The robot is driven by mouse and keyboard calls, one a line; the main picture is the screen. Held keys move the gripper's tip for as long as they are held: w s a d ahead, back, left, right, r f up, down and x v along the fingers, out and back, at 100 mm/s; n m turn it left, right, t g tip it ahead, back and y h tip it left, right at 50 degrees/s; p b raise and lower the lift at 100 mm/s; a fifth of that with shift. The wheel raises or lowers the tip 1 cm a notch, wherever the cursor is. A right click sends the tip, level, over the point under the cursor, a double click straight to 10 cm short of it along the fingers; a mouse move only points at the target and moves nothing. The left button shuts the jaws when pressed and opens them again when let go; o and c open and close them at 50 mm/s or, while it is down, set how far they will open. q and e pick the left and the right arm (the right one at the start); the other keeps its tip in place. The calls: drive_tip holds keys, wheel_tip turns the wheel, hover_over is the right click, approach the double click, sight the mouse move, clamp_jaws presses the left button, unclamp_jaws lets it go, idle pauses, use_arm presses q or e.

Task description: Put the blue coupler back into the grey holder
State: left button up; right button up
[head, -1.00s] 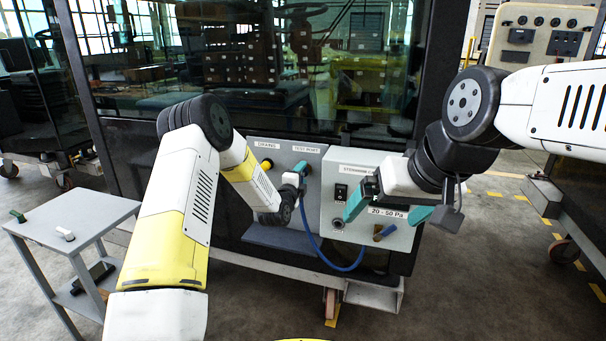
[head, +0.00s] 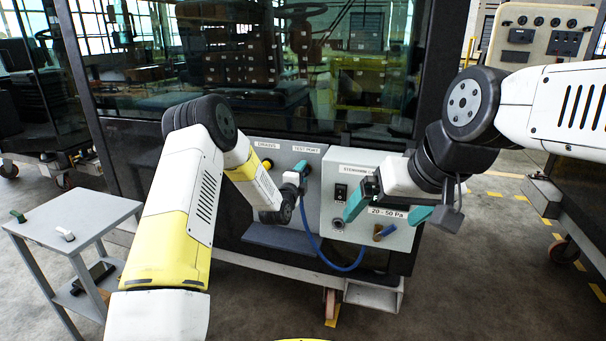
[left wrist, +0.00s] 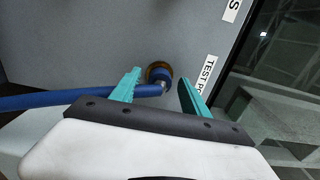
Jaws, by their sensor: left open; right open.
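The blue coupler (left wrist: 150,91) is at the end of a blue hose, at a brass-ringed port (left wrist: 158,72) beside the TEST PORT label in the left wrist view. The hose (head: 322,251) hangs in a loop below in the head view. My left gripper (left wrist: 159,78) is open, its teal fingers on either side of the port and coupler end; I cannot tell if they touch. It also shows small in the head view (head: 300,168). My right gripper (head: 388,212) is open and empty in front of the grey box. I cannot clearly make out the grey holder.
The grey box (head: 327,190) carries a switch and a 20 - 50 Pa label. A tan and blue fitting (head: 386,230) sits on its front. A yellow-ringed port (head: 267,164) is left of the test port. A small grey table (head: 95,213) stands at left.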

idle(0.3)
use_arm(q)
clamp_jaws()
drive_tip(key=shift+s, duration=0.1)
drive_tip(key=shift+v, duration=2.9)
drive_tip(key=shift+a, duration=0.1)
